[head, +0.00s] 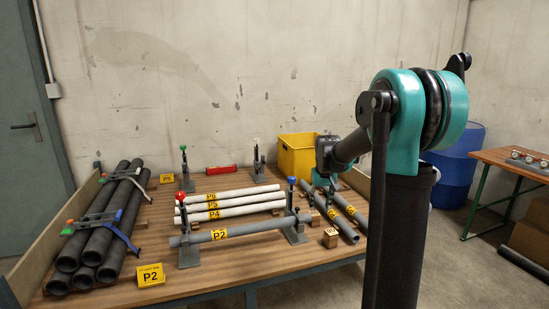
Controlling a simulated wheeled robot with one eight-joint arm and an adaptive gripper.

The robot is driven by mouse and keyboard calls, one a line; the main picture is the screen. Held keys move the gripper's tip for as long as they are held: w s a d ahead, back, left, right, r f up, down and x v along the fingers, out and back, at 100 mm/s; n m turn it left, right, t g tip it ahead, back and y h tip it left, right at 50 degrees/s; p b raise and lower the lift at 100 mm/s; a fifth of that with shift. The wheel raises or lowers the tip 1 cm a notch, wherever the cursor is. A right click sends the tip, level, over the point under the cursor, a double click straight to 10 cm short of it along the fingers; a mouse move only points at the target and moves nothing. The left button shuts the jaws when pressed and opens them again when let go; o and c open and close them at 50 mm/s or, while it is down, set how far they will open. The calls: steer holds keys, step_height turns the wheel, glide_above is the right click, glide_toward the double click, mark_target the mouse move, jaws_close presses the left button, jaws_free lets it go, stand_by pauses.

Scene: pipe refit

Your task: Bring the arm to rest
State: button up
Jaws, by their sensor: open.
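My arm rises in the right foreground and bends down left over the bench's right side. My gripper (325,187) is small in the picture at its end, over the grey pipes (330,212) on the right. It is open, with nothing visible in it. Its fingertips are hard to make out. A grey pipe labelled P2 (245,230) lies level across two stands, one with a red knob and one with a blue knob. Behind it lie white pipes labelled P4, P5 and P6 (230,205).
A strapped stack of dark pipes (98,240) fills the bench's left side. A yellow bin (297,155) stands behind my gripper. A yellow P2 sign (151,275) is at the front left. A blue barrel (455,178) and a side table (512,162) stand to the right.

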steer(key=s+f, duration=0.3)
steer(key=s, duration=0.7)
steer(key=s+d+f+m+t, duration=0.1)
steer(key=s+f, duration=0.3)
steer(key=s, duration=0.6)
steer(key=s+d+f, duration=0.1)
steer(key=s+f, duration=0.2)
steer(key=s, duration=0.7)
steer(key=shift+s+f+t, duration=0.35)
steer(key=shift+f+t, duration=0.05)
